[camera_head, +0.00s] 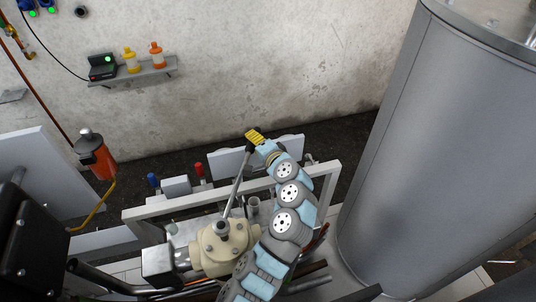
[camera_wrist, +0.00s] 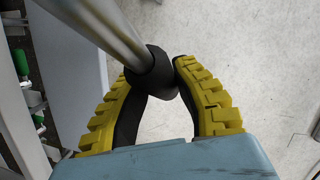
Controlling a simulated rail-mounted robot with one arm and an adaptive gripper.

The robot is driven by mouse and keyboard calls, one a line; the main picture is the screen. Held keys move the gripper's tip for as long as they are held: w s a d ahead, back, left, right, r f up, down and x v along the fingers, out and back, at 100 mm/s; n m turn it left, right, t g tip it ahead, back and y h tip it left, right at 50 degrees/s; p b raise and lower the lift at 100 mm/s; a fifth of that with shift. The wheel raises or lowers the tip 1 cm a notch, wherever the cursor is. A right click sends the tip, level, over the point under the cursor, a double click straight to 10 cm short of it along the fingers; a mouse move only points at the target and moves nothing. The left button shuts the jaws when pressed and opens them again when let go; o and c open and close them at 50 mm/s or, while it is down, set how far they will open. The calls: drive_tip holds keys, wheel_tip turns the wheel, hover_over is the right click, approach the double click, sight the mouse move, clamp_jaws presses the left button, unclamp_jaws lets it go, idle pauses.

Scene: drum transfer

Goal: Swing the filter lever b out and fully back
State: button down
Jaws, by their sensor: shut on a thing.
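The lever is a long metal rod (camera_head: 236,180) with a black end grip. It rises tilted from a beige housing (camera_head: 222,250) at the bottom centre of the head view. My gripper (camera_head: 252,138), with yellow ribbed fingers, is at the lever's far end and shut on the black grip. In the wrist view the black grip (camera_wrist: 152,78) lies between the two yellow fingers of my gripper (camera_wrist: 158,70), and the rod runs off to the upper left. No label shows on the lever.
A light metal frame (camera_head: 330,190) surrounds the housing. Red (camera_head: 199,172) and blue (camera_head: 152,180) handles stand behind it. A large grey drum (camera_head: 440,150) rises on the right. An orange canister (camera_head: 99,158) is at left. A wall shelf (camera_head: 145,74) holds small bottles.

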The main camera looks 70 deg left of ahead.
drive_tip(key=s+a+n+g+h+b, duration=0.2)
drive_tip(key=s+n+g+b, duration=0.1)
drive_tip(key=s, duration=0.4)
drive_tip(key=s+a+n+g+h+b, duration=0.1)
drive_tip(key=s+a+n+g+b, duration=0.2)
drive_tip(key=s, duration=0.5)
drive_tip(key=shift+s+f+g+h, duration=0.25)
drive_tip(key=shift+g+h, duration=0.15)
drive_tip(key=shift+g, duration=0.3)
drive_tip(key=shift+a, duration=0.1)
drive_tip(key=c, duration=0.8)
unclamp_jaws()
drive_tip(key=shift+r, duration=0.1)
drive_tip(key=v, duration=1.2)
